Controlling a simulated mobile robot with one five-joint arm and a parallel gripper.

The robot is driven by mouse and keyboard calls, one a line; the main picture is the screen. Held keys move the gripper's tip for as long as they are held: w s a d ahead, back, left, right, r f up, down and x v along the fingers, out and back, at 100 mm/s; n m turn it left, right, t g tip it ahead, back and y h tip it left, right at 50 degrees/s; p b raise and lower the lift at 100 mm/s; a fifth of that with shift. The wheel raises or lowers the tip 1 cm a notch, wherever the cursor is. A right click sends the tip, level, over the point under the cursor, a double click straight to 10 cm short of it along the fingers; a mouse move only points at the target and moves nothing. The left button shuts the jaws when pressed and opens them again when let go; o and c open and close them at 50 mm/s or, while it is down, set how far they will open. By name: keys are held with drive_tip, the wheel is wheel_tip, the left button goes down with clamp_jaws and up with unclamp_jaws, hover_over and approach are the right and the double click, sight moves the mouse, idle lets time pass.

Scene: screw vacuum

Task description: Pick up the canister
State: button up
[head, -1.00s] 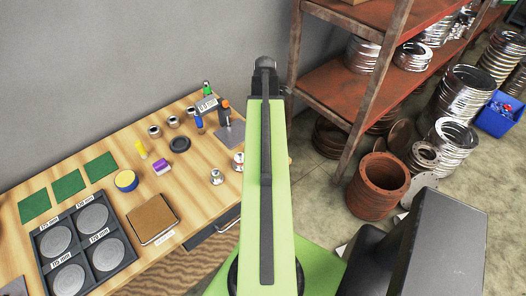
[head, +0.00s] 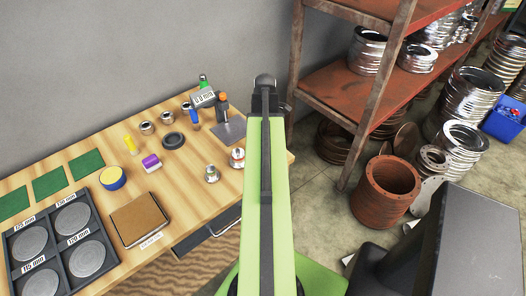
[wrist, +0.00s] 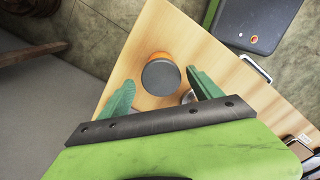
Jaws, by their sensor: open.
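The likely canister (wrist: 160,78) is a short round thing with a dark grey top and an orange side, standing on the wooden table (wrist: 150,35) in the wrist view. In the head view it does not show; my green arm probably hides it. My gripper (wrist: 161,80) is open, with its two green fingers on the left and right of the canister in the wrist view and nothing held. I cannot tell how far the fingertips are above it.
A black tray of grey discs (head: 71,218), a brown box (head: 138,219) and small items stand farther left. A rusty shelf (head: 340,90) and stacked rings (head: 385,190) are at right.

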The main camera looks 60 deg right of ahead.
wheel_tip(320, 180, down, 5)
drive_tip(key=b, duration=0.3)
drive_tip(key=shift+r, duration=0.4)
drive_tip(key=shift+c, duration=0.4)
drive_tip(key=c, duration=1.4)
